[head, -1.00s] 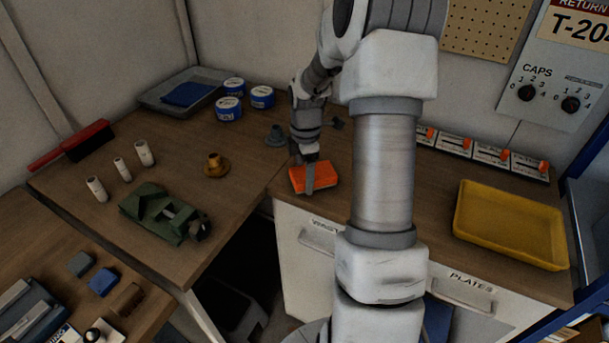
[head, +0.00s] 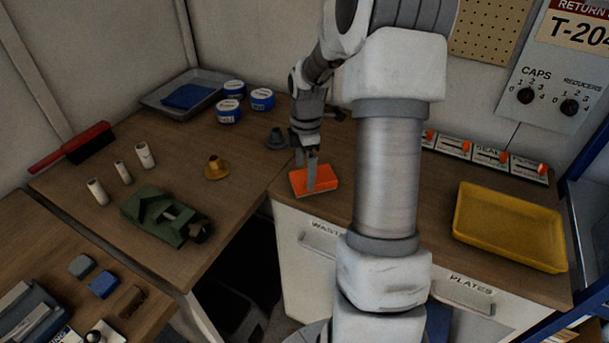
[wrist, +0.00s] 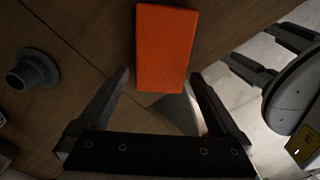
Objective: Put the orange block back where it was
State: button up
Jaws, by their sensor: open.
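The orange block (head: 322,181) lies flat on the wooden worktop near its front edge, above the white drawer unit. In the wrist view the orange block (wrist: 166,48) lies beyond the open fingertips, roughly in line with the gap between them. My gripper (head: 306,158) is just above and behind the block in the head view, and one finger overlaps the block in the picture. In the wrist view my gripper (wrist: 160,80) has its two fingers spread apart with nothing between them.
A grey flanged part (head: 277,139) and a brass flanged part (head: 216,168) stand to the left. A green vise (head: 160,212) sits on the left bench. A yellow tray (head: 508,228) lies at right, with a row of switches (head: 490,157) behind it. Worktop between block and tray is partly hidden by my arm.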

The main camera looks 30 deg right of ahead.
aim_at(305, 177)
notch_tip(305, 177, up, 9)
jog(key=shift+p, duration=0.45)
jog(key=shift+d, duration=0.1)
